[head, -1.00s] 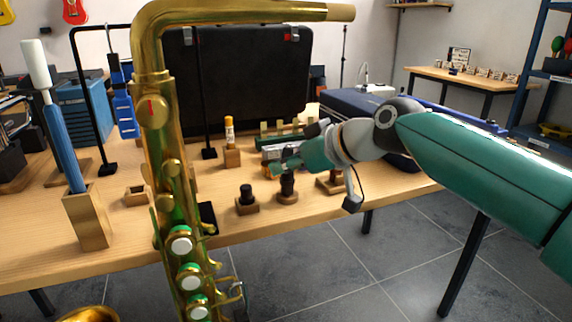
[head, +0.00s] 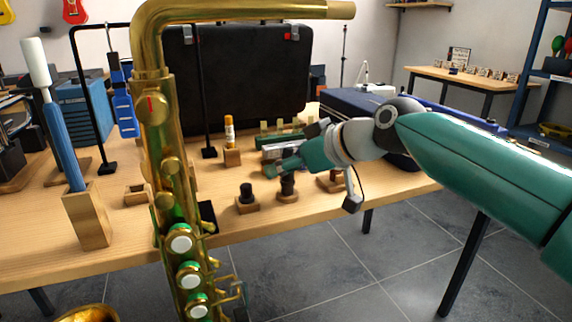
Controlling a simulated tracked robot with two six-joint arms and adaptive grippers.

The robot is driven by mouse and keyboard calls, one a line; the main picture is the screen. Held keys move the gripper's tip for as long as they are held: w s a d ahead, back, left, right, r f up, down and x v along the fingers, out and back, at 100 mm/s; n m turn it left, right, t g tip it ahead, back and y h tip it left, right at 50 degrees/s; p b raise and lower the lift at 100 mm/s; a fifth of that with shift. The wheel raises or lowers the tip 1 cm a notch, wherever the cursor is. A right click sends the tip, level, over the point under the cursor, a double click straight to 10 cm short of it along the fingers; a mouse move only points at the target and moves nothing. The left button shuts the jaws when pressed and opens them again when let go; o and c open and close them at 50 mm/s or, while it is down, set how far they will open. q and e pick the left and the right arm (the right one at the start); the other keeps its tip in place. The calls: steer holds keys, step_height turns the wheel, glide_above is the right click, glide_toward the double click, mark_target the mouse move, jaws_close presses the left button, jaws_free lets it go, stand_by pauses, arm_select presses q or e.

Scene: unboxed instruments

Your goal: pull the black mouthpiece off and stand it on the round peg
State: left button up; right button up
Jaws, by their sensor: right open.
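The brass saxophone (head: 168,130) stands upright in front at the left. Its neck ends at the upper right in a bare tan cork (head: 341,11), with no mouthpiece on it. A dark upright piece, which looks like the black mouthpiece (head: 288,184), stands on a round wooden base (head: 287,196) on the table. My right gripper (head: 270,170) is open just above and to the left of this piece. Its fingers partly cover the piece's top, and I cannot tell whether they touch it. My left gripper is not in view.
A short black piece (head: 246,190) sits in a square wooden block (head: 247,205) to the left. An orange-capped tube (head: 229,132) stands behind it. A blue swab (head: 62,140) stands in a tall wooden block (head: 87,220). A black case (head: 240,80) stands behind.

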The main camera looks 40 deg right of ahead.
steer(key=v, duration=1.2)
steer(key=shift+f, duration=0.15)
